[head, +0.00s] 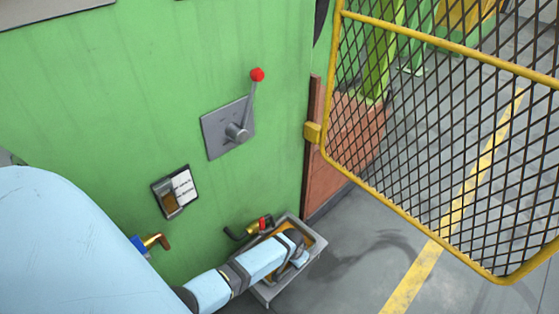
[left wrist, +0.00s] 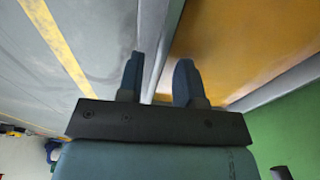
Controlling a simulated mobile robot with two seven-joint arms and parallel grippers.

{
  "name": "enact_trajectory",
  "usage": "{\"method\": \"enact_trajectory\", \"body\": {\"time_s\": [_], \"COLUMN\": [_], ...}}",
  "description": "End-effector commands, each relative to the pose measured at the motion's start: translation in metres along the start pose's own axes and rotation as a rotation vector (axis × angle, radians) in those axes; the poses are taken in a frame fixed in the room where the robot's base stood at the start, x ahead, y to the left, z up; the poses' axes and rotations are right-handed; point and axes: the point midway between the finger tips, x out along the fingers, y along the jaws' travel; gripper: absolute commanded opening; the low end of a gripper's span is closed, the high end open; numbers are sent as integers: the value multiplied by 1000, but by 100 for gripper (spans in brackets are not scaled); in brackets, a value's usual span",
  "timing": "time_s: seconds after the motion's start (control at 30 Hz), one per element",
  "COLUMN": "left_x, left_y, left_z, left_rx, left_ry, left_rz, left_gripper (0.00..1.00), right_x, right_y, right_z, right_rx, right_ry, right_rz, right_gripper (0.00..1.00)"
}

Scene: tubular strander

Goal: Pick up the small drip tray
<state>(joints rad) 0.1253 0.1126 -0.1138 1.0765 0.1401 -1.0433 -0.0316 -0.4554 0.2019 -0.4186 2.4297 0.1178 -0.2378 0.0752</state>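The small drip tray (head: 316,252) is a grey metal tray with an orange-brown inside, low against the green machine wall. In the left wrist view, its grey rim (left wrist: 272,88) and orange inside fill the upper right. My left gripper (head: 297,248) reaches over the tray from the left and hides part of it. In the left wrist view, my left gripper (left wrist: 157,75) has its two dark fingers apart. The tray's near side wall appears between them, one finger on the inner side and one on the outer; contact cannot be told. My right gripper is not in view.
A red-handled valve (head: 262,224) and a brass tap (head: 155,241) stick out of the green wall (head: 100,120). A lever with a red knob (head: 257,75) sits above. A yellow mesh guard (head: 440,130) stands at right. Grey floor right of the tray is clear.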

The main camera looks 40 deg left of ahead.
Motion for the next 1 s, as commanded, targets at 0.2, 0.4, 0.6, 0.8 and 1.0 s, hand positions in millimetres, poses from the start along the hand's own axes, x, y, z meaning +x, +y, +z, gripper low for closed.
{"method": "enact_trajectory", "body": {"time_s": [0.2,0.4,0.6,0.8,1.0], "left_x": [4,4,4,3,-9], "left_y": [0,0,0,0,0], "left_z": [-1,0,0,-1,-4], "left_rx": [0,0,0,1,0], "left_ry": [1,1,1,3,4], "left_rz": [0,0,0,0,0], "left_gripper": [33,19,0,0,0], "right_x": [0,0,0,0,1], "right_y": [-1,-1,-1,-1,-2], "right_z": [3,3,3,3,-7], "right_rx": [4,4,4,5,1], "right_ry": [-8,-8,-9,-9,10], "right_rz": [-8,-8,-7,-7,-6], "right_gripper": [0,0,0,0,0]}}
